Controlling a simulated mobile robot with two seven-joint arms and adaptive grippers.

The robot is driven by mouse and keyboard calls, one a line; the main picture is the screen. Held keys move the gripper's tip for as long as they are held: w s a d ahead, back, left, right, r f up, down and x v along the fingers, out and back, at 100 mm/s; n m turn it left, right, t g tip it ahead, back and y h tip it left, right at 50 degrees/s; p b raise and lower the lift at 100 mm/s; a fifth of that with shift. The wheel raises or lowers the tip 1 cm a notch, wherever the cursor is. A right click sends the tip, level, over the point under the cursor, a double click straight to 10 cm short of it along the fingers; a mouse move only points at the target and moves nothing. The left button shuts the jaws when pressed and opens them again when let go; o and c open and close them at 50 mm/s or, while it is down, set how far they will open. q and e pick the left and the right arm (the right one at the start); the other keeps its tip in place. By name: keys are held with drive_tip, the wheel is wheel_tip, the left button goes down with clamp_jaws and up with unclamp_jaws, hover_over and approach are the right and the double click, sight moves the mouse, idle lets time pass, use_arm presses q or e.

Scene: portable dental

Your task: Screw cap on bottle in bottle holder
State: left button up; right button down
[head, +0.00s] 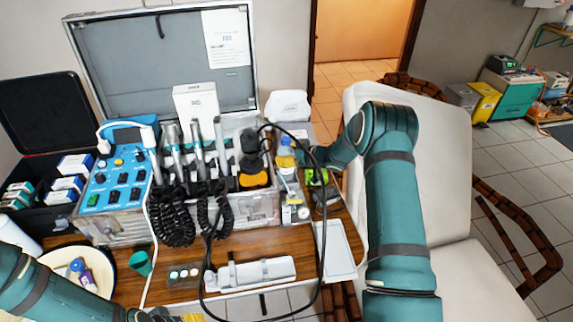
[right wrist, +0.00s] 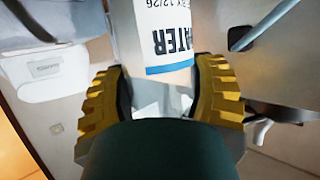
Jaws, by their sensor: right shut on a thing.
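My right gripper (right wrist: 160,100) is shut on a bottle (right wrist: 165,35) with a white label reading "WATER" and a blue stripe. In the right wrist view its yellow-padded fingers sit on both sides of the clear end below the label. In the head view my right gripper (head: 287,160) is at the right side of the metal case, and the arm hides part of it.
An open metal case (head: 125,225) with a blue control panel (head: 115,180) and coiled black hoses (head: 175,215) stands on the wooden table. A black cable loops in front. A pale tray (head: 335,250) lies front right, and a white chair (head: 440,170) stands beside the table.

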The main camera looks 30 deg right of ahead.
drive_tip(key=shift+f+b, duration=0.4)
drive_tip(key=shift+f, duration=1.45)
drive_tip(key=shift+f, duration=0.2)
drive_tip(key=shift+c, duration=0.5)
unclamp_jaws()
